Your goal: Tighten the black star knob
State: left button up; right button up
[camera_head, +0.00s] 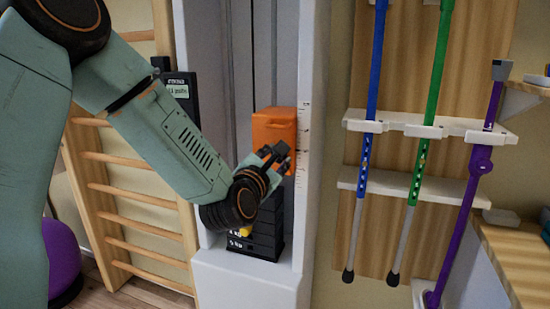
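My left arm comes in from the left, and my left gripper (277,156) is in front of the orange block (274,127) on the white weight column. Its dark fingertips are at the block's lower front, and I cannot tell whether they touch it. The gripper is small and turned away, so whether it is open or shut does not show. I cannot make out the black star knob; it may be hidden behind the gripper. My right gripper is not in view.
Black weight plates (262,228) are stacked below the block. Wooden wall bars (125,200) stand left. At right, a rack (430,127) holds a blue pole (375,70), a green pole (437,70) and a purple crutch (470,195). A wooden table (520,260) is far right.

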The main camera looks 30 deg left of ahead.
pick_arm(q)
jog(key=n+p, duration=0.7)
jog(key=p, duration=0.2)
jog(key=n+p, duration=0.7)
jog(key=p, duration=0.3)
jog(key=n+p, duration=0.8)
jog(key=p, duration=0.2)
jog(key=shift+a, duration=0.3)
dwell(1.6)
dwell(0.4)
